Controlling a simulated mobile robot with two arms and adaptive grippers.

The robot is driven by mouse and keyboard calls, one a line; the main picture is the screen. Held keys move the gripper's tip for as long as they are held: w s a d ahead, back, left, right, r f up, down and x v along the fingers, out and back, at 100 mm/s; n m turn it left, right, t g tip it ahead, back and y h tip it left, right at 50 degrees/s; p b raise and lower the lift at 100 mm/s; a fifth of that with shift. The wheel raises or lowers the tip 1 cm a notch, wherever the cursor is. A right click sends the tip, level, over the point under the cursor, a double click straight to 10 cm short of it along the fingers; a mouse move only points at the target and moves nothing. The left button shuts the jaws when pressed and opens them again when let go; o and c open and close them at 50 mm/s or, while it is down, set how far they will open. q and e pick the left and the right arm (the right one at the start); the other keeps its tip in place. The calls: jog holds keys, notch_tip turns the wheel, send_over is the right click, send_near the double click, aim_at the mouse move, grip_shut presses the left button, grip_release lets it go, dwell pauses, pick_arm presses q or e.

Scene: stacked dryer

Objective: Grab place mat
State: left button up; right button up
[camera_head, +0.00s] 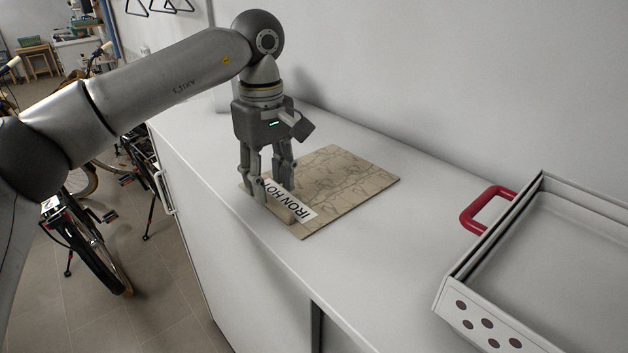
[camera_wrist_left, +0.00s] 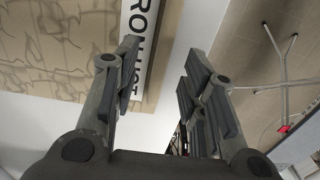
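The place mat (camera_head: 345,180) is a thin tan rectangle with a faint line drawing, lying flat on the white counter top. My left gripper (camera_head: 272,190) points down at the mat's near-left edge. In the left wrist view, its two fingers are apart with nothing clearly held between them. The mat (camera_wrist_left: 60,50) and strip (camera_wrist_left: 146,45) show there on the left, behind one finger. Contact with the mat cannot be told. My right gripper is not in view.
A white tray (camera_head: 555,250) with a red handle (camera_head: 485,208) stands on the counter at right. A white wall (camera_head: 450,90) runs behind. The counter between mat and tray is clear. Bicycles (camera_head: 95,250) stand on the tiled floor at left.

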pick_arm(q)
jog(key=shift+a+f, duration=0.25)
jog(key=shift+f, duration=1)
jog(key=shift+d+f, duration=0.1)
jog(key=c, duration=0.8)
grip_shut()
jog(key=shift+r, duration=0.2)
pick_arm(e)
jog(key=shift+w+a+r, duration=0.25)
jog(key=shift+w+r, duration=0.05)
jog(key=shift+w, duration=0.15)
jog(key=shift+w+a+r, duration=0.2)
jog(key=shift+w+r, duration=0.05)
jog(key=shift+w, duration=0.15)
